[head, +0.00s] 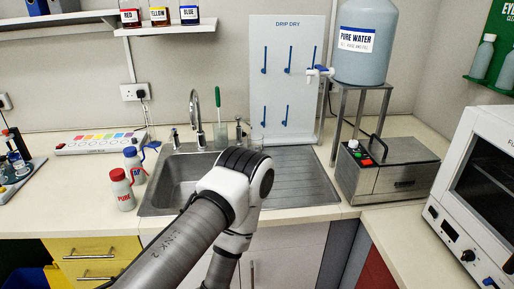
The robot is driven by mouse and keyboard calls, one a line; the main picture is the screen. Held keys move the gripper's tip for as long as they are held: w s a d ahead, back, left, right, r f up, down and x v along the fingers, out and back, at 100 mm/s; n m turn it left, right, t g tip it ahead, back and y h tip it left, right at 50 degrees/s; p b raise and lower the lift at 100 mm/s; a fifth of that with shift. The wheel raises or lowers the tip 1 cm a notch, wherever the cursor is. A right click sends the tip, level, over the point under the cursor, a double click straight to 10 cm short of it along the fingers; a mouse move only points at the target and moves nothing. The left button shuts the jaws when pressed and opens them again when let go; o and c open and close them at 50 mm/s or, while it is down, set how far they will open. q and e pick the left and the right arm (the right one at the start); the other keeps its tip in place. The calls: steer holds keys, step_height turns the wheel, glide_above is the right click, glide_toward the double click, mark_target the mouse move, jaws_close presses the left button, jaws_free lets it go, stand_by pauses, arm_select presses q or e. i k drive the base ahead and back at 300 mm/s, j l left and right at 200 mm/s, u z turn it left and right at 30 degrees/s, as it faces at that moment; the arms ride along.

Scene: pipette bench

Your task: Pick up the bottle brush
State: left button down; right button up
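A thin upright tool with a green handle (218,104), which looks like the bottle brush, stands behind the sink, just right of the tap. Its lower end is at a small holder or cup (221,135), too small to make out clearly. One of my arms reaches up from the bottom of the head view and bends in front of the sink, hiding part of the basin. Neither gripper shows, so I cannot see whether they are open or shut.
The steel sink (160,185) has a curved tap (194,108). Two wash bottles, red-capped (122,190) and blue-capped (135,165), stand at its left. A drip-dry board (275,95) rises behind. A water tank (364,60) on a stand and a steel unit (388,172) stand right.

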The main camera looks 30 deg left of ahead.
mark_target(217, 91)
steer(key=i+j+u, duration=0.2)
steer(key=u, duration=0.2)
steer(key=i+j+u, duration=0.15)
steer(key=u, duration=0.25)
steer(key=i+u, duration=0.25)
steer(key=u, duration=0.2)
steer(key=l+u, duration=0.1)
steer(key=u, duration=0.35)
steer(key=k+u, duration=0.1)
steer(key=u, duration=0.4)
